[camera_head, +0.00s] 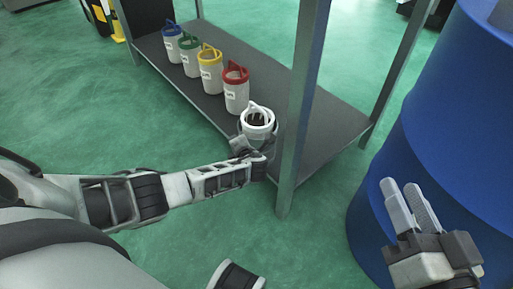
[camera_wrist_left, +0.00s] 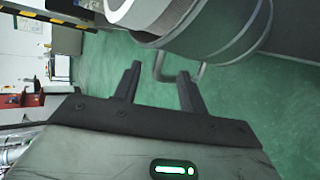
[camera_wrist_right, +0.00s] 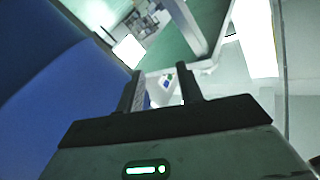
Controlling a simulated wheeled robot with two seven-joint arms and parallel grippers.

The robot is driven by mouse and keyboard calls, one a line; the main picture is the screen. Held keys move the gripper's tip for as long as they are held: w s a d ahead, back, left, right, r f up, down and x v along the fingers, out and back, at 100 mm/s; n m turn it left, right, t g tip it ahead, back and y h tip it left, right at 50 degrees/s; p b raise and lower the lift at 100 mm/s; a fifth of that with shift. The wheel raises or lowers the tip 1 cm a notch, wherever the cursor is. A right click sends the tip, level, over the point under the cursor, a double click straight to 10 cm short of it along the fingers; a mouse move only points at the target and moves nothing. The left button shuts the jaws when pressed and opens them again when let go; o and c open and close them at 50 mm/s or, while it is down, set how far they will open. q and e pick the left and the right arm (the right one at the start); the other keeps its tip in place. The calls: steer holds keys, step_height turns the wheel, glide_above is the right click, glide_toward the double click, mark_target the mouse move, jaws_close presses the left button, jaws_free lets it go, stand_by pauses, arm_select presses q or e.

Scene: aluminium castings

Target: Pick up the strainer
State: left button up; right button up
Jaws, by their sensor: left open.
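A pale vessel (camera_head: 258,122) with a white rim, a white loop handle and dark contents stands at the near end of the low shelf. I cannot tell for sure whether it is the strainer. My left gripper (camera_wrist_left: 160,70) is open and empty, close beside this vessel. In the left wrist view a grey round body (camera_wrist_left: 215,35) with a bent handle fills the top, just beyond the fingertips. In the head view the left fingers are small and partly hidden. My right gripper (camera_head: 408,192) is open and empty in front of the blue drum, away from the shelf.
Pale containers with blue (camera_head: 171,38), green (camera_head: 190,55), yellow (camera_head: 211,70) and red (camera_head: 236,88) tops stand in a row on the dark shelf (camera_head: 265,80). A metal post (camera_head: 298,110) rises close to my left gripper. A blue drum (camera_head: 450,130) stands right. Green floor is open left.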

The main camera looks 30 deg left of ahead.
arm_select(q)
steer(key=b+x, duration=0.2)
steer(key=shift+w+a+f, duration=0.15)
steer(key=shift+f, duration=0.25)
steer(key=shift+w+a, duration=0.15)
jaws_close()
steer(key=shift+r, duration=0.1)
arm_select(e)
steer(key=r+n+t, duration=0.1)
steer(key=w+r+n+t+y, duration=0.1)
steer(key=r, duration=0.1)
steer(key=r+n+t+y, duration=0.1)
steer(key=shift+w+d+r+n, duration=0.25)
steer(key=shift+d+r+n, duration=0.1)
steer(key=shift+r+n, duration=0.05)
